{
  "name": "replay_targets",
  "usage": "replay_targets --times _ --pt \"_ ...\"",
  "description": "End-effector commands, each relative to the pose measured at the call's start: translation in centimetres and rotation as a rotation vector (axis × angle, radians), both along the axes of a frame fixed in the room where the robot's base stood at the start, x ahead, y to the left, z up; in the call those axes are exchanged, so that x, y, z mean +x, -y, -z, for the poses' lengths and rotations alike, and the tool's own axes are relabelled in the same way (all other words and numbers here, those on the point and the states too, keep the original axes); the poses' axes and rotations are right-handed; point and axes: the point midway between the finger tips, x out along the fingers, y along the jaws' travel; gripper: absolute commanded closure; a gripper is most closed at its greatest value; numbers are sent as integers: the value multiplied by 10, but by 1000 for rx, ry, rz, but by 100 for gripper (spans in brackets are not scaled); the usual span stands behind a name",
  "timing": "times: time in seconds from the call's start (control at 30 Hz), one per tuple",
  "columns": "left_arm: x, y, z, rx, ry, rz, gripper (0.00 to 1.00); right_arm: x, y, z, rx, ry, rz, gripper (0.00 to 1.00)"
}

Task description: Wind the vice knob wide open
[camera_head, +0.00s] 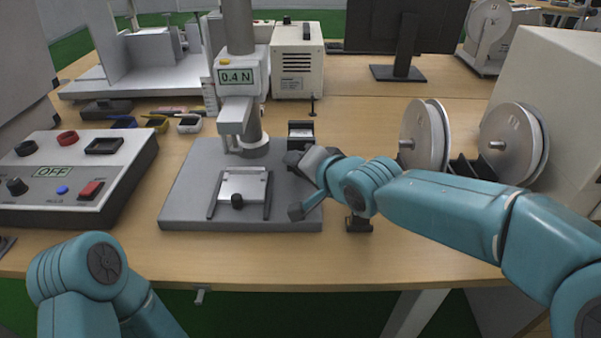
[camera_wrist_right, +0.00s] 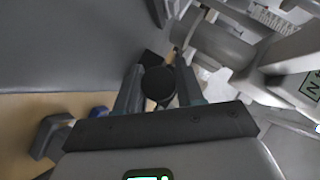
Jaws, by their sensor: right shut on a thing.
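My right gripper (camera_head: 298,160) is at the right edge of the grey test-stand base, in front of a small black block (camera_head: 300,130). In the right wrist view its two fingers (camera_wrist_right: 158,92) are shut on a round black knob (camera_wrist_right: 158,83); in the head view the gripper hides that knob. A pale clamp fixture (camera_head: 243,185) with two dark rails lies on the base, with another black knob (camera_head: 237,201) at its front, untouched. How far the vice is open cannot be told. My left gripper is out of view.
The force gauge (camera_head: 235,77) reads 0.4 N, and its column stands left of my right gripper. A control box (camera_head: 65,150) reading OFF is at left. A black post (camera_head: 358,223) stands near my right forearm. Metal reels (camera_head: 425,135) are at right. The front table strip is clear.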

Motion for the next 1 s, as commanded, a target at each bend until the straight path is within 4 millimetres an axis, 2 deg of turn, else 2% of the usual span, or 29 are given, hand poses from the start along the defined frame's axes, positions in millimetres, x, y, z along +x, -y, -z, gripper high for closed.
replay_targets --times 0.03,0.1,0.17,0.3,1.0 --pt "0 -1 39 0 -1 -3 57 2 -1 13 -27 21 0 93" --pt "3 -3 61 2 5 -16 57 0 -2 13 -93 20 -10 93" --pt "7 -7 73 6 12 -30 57 0 -2 11 -150 19 -9 93" --pt "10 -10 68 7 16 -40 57 -1 -2 -2 -287 11 -10 93" --pt "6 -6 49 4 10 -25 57 -1 -1 -3 -954 5 -8 93"
